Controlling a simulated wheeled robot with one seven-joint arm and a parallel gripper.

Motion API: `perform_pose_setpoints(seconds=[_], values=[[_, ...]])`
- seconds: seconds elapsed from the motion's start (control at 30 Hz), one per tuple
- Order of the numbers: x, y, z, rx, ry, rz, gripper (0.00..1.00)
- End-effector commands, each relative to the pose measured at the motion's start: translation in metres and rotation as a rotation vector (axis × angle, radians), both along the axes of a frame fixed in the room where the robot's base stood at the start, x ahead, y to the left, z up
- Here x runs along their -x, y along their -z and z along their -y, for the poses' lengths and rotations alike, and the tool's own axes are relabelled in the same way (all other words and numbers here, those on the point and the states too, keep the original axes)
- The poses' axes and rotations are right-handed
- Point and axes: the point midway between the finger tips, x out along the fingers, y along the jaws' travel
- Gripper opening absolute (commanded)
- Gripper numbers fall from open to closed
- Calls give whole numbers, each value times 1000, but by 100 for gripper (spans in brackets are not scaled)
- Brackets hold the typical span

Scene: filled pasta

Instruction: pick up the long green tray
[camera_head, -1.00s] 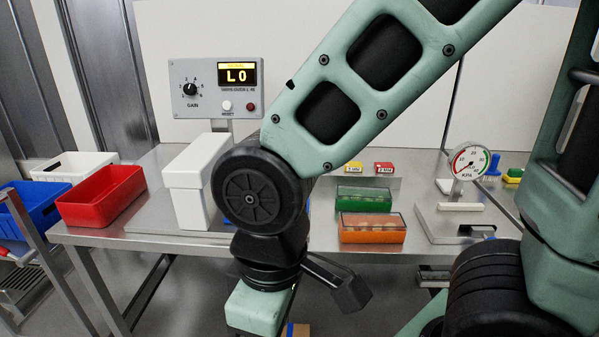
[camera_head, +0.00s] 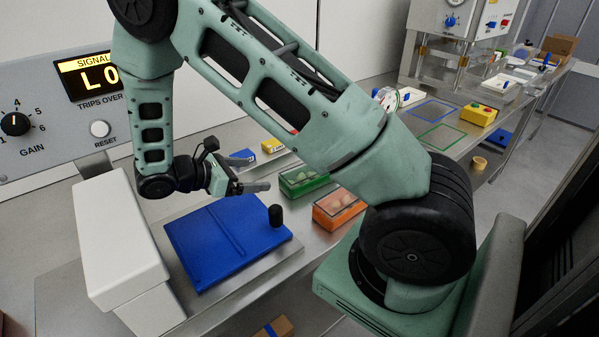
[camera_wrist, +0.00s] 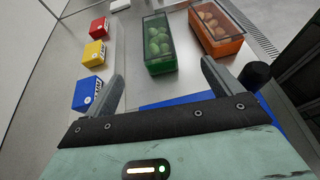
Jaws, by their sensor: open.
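The long green tray (camera_head: 300,180) stands on the steel bench, with a clear top and pale green pieces inside. In the wrist view the green tray (camera_wrist: 160,66) lies just beyond the fingertips, between their lines and apart from them. My gripper (camera_head: 255,185) is left of the tray in the head view, pointing towards it. In the wrist view my gripper (camera_wrist: 162,78) has its two fingers spread with nothing between them.
An orange tray (camera_head: 325,219) stands close beside the green one. A blue board (camera_head: 205,240) with a black knob (camera_head: 276,215) lies below my gripper. Small red (camera_wrist: 98,27), yellow (camera_wrist: 94,53) and blue (camera_wrist: 86,94) boxes stand to the left.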

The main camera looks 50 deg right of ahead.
Motion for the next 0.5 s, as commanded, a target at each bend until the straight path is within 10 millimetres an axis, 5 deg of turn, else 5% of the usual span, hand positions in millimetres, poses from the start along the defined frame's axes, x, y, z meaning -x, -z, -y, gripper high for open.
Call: perform_pose_setpoints(seconds=[0.5], values=[[23,34,82,16,-4,-12,91]])
